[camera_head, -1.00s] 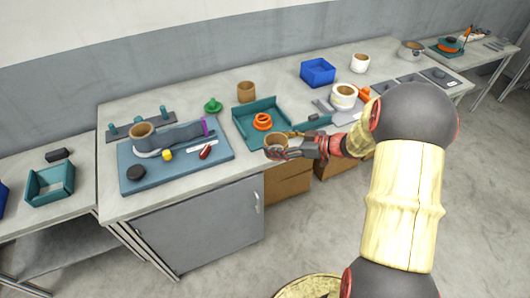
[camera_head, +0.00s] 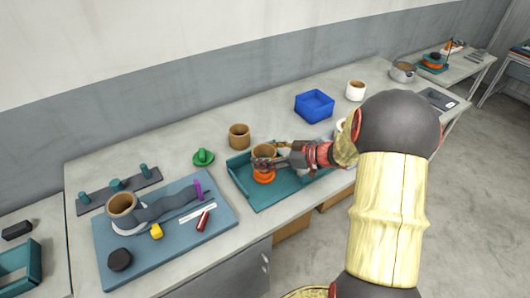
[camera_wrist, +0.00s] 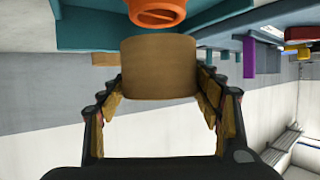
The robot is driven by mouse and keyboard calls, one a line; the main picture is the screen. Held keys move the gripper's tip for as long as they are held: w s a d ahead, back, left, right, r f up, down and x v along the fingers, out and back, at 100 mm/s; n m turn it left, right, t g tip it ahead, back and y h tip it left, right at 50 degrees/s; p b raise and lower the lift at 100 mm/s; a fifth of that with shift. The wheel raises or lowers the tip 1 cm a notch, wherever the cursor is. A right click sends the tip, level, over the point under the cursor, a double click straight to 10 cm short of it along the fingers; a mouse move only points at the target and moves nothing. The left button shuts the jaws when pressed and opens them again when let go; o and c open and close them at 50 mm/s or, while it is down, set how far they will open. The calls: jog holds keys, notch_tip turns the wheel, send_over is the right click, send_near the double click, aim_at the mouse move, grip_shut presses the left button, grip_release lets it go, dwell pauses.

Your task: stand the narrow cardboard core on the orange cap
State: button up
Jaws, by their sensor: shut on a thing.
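A cardboard core (camera_head: 264,151) is held upright in my gripper (camera_head: 268,162), over the teal tray (camera_head: 277,202). The orange cap (camera_head: 264,178) sits in the tray just below the core. In the wrist view the core (camera_wrist: 159,68) fills the space between both fingers (camera_wrist: 160,95), with the orange cap (camera_wrist: 157,11) beyond it at the top edge. A narrow gap shows between core and cap there, so they look apart. The fingers partly hide the core's lower side in the head view.
Another brown core (camera_head: 239,137) stands behind the tray, with a green knobbed piece (camera_head: 203,157) to its left. A blue mat (camera_head: 160,260) with several small items lies at left. A blue bin (camera_head: 314,105) and a white cup (camera_head: 356,90) stand at the back right.

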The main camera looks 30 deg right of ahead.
jog(key=shift+f, duration=2.25)
jog(key=shift+b, duration=1.95)
jog(key=shift+f+b, duration=0.6)
jog(key=shift+b, duration=0.25)
jog(key=o, duration=0.7)
jog(key=shift+o, duration=0.2)
jog(key=shift+s+d+r, duration=0.1)
jog(key=shift+s, duration=0.05)
jog(key=b+v, duration=0.2)
jog(key=v, duration=0.8)
jog(key=shift+s+r, duration=0.2)
jog(key=shift+s, duration=0.05)
jog(key=shift+d, duration=0.15)
